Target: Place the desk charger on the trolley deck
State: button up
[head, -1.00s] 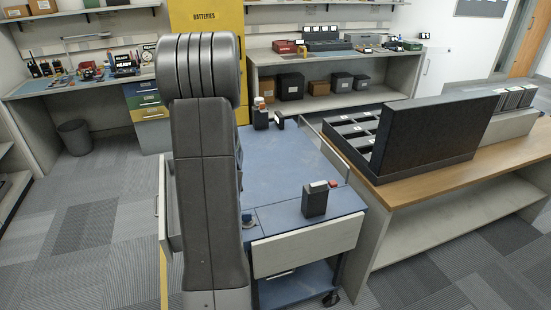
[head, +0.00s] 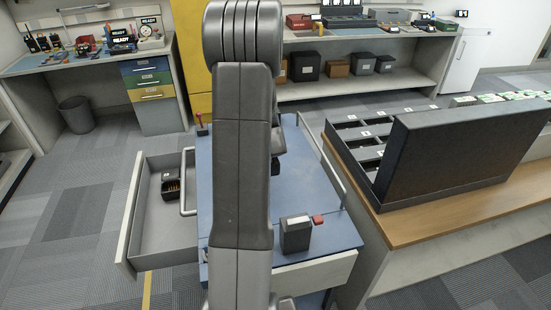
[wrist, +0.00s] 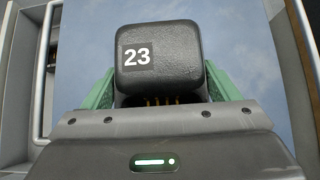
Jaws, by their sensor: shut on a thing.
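My gripper (wrist: 160,90) is shut on a dark block labelled 23 (wrist: 178,80), with green finger pads on both sides and gold contacts at its lower edge. I cannot tell for sure whether this block is the desk charger. Blue trolley deck shows behind it in the wrist view (wrist: 255,50); the gap between them is unclear.
A black box (head: 296,236) and a small red item (head: 318,220) stand at the deck's near end. An open grey drawer (head: 150,235) at left holds a black piece with gold contacts (head: 171,186). A wooden counter with a black case (head: 470,150) stands right.

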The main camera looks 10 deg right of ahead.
jog(key=shift+w+d+f, duration=0.1)
jog(key=shift+w+d, duration=0.15)
notch_tip(320, 180, down, 10)
jog(key=b, duration=0.6)
jog(key=shift+r+b, duration=0.25)
jog(key=shift+b, duration=0.1)
jog(key=shift+f, duration=0.1)
jog(key=shift+f, duration=0.15)
jog(key=o, duration=1.1)
jog(key=shift+r, duration=0.3)
jog(key=p+v, duration=0.2)
jog(key=v, duration=1)
jog(key=shift+s+f, duration=0.1)
jog(key=shift+s, duration=0.05)
jog(key=shift+p, duration=0.3)
